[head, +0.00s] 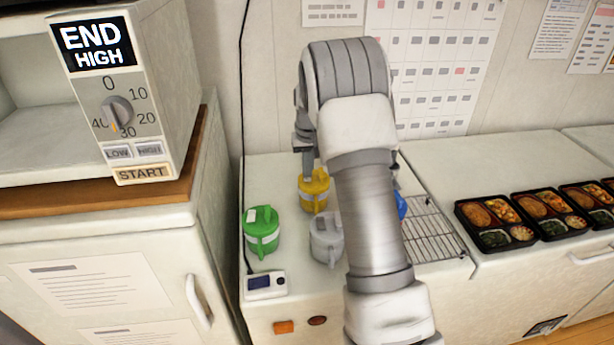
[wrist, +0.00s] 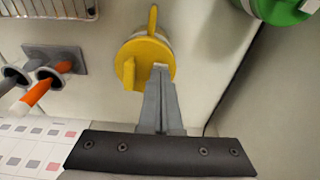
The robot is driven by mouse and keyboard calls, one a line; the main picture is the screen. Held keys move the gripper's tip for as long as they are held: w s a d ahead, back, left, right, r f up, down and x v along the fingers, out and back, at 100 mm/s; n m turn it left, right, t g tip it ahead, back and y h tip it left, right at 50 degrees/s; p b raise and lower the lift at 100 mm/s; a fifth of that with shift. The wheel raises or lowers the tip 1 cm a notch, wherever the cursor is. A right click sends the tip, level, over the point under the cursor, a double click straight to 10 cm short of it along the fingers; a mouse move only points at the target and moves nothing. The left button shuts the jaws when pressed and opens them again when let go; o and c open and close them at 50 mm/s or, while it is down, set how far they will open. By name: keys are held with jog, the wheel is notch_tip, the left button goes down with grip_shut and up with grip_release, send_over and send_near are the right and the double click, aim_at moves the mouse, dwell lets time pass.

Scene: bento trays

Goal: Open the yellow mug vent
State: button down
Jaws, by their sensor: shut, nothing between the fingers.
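The yellow mug (head: 314,191) stands on the white counter, behind the green and grey mugs in the head view. In the wrist view I look down on the yellow mug (wrist: 146,58). A raised yellow tab (wrist: 129,72), likely the vent, stands on its lid, and the handle points to the top of the picture. My gripper (wrist: 160,70) is shut and empty. Its fingertips are over the lid's edge, just right of the tab. I cannot tell if they touch the lid. In the head view my gripper (head: 308,172) reaches down at the yellow mug, partly hiding it.
A green mug (head: 262,232) and a grey mug (head: 326,238) stand nearby in front. A blue item (head: 401,205) is mostly hidden behind my arm. A wire rack (head: 432,230) lies to the right.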

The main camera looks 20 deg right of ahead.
jog(key=shift+f, duration=0.4)
dwell(0.8)
jog(key=shift+r, duration=0.1)
jog(key=shift+r+p, duration=2.1)
jog(key=shift+r, duration=1.3)
